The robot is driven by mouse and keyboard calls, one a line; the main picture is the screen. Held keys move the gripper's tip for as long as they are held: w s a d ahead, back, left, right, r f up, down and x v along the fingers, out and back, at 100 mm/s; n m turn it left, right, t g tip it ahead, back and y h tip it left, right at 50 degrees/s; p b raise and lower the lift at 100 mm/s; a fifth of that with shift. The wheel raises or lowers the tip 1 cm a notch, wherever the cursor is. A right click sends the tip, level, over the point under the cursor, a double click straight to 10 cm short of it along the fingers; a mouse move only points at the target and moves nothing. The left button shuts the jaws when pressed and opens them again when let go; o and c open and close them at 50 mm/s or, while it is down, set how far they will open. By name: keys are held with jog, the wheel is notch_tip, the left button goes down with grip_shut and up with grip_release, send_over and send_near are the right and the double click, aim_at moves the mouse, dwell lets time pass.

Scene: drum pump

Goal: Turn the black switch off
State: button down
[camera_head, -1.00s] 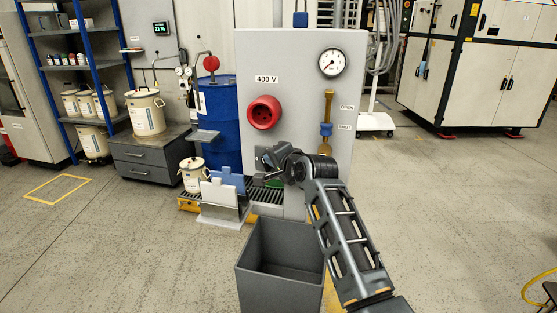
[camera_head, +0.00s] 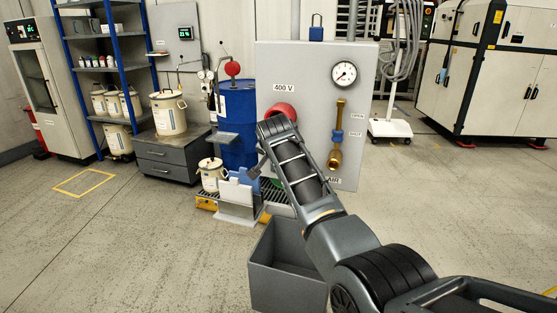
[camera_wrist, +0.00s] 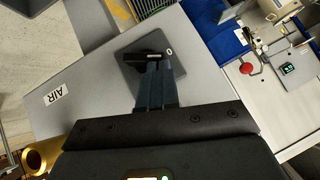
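The black switch (camera_wrist: 137,57) sits on a dark square plate on the grey panel, with a white "0" beside the plate's upper right. Its handle lies roughly crosswise in the wrist view. My gripper (camera_wrist: 158,68) has its two blue-grey fingers close together, tips right at the switch's right part. I cannot make out a gap between them or whether they touch the handle. In the head view my arm covers the switch and most of my gripper, in front of the lower left of the grey panel (camera_head: 310,70).
A red socket (camera_head: 281,109), a gauge (camera_head: 344,73) and a brass valve (camera_head: 336,150) project from the panel. An open grey bin (camera_head: 275,279) stands below my arm. A blue drum (camera_head: 238,125) is left of the panel. The floor at left is clear.

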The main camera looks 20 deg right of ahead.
jog(key=shift+w+a+f+n+g+h+b, duration=0.15)
jog(key=shift+w+a+n+g+h+b, duration=0.1)
jog(key=shift+n+g+h+b, duration=0.4)
jog(key=shift+m, duration=0.25)
jog(key=shift+r+p, duration=0.5)
jog(key=shift+r, duration=0.35)
